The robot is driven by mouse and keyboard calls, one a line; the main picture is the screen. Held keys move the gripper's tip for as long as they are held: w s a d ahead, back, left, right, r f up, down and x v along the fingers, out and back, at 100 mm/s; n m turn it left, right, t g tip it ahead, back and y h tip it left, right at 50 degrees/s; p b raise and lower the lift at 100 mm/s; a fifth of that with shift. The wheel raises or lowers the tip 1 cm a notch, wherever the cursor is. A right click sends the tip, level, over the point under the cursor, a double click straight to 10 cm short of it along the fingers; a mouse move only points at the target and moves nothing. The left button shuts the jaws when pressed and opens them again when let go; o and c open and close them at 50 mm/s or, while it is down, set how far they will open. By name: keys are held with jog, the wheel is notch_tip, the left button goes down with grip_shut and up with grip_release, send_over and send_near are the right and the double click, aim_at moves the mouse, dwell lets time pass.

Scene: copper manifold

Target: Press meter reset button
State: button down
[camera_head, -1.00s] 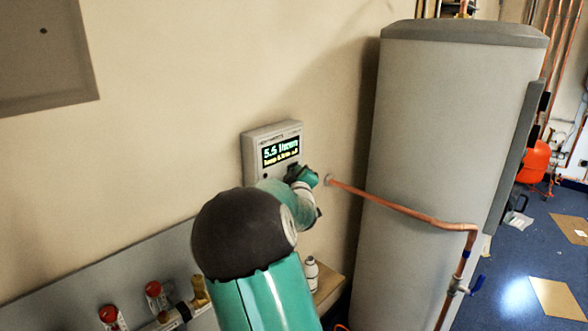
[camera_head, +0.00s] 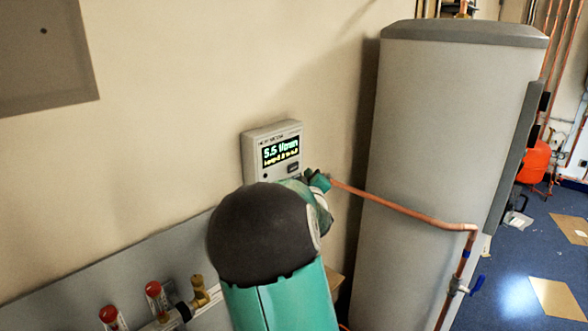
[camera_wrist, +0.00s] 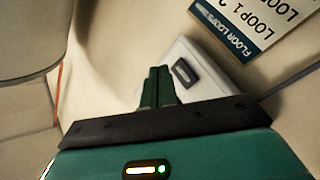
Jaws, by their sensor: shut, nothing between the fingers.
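The meter (camera_head: 250,155) is a pale box on the wall with a lit screen (camera_head: 280,151) reading about 5.5 in green, with a blurred yellow line below. Its dark rectangular button (camera_head: 293,168) shows at the lower right of its face. In the wrist view the button (camera_wrist: 185,72) is on the pale meter face (camera_wrist: 203,88), with no finger over it. My gripper (camera_wrist: 158,68) is shut and empty, its green fingertips left of the button in the picture. In the head view my gripper (camera_head: 318,181) is partly hidden by my arm, just right of the meter's lower right corner.
A floor-loops sign (camera_wrist: 250,22) shows in the wrist view. Red-capped valves (camera_head: 155,290) stand at the lower left. The wall above the meter is bare.

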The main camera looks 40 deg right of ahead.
jog(key=shift+s+d, duration=0.1)
jog(key=shift+s, duration=1.1)
jog(key=s+a+f+m+g+y, duration=0.15)
jog(key=a+y, duration=0.35)
jog(key=a, duration=0.8)
jog(key=s+a+f+m+g+y, duration=0.1)
jog(key=s+a+m+g+y, duration=0.2)
jog(key=a, duration=1)
jog(key=s+a+f+n+g+y, duration=0.2)
jog(key=s+a+n+g+y, duration=0.1)
jog(key=s+a, duration=1.5)
jog(key=shift+g+y, duration=0.55)
jog(key=shift+y, duration=0.15)
